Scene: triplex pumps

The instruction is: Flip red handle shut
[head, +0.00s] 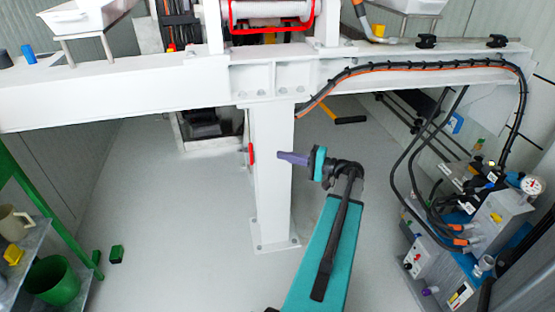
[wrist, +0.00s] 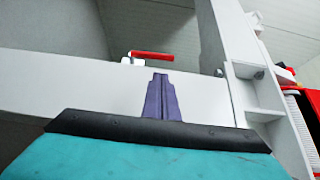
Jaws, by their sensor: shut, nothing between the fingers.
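The red handle (head: 250,154) is on the left side of the white post in the head view, where it looks small and roughly upright. In the wrist view the red handle (wrist: 152,55) shows past the far edge of the post, with a pale fitting at its left end. My gripper (head: 280,155) has purple fingers, shut and empty, in front of the post and to the right of the handle. In the wrist view my gripper (wrist: 160,76) points toward the handle, with a gap visible between them. I cannot tell whether the fingers touch the post.
The white post (head: 270,205) stands on a floor plate under a wide white beam (head: 110,95). A hydraulic unit with hoses (head: 465,235) stands at the right. A green rack with a green bucket (head: 52,282) is at the left. The floor left of the post is largely clear.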

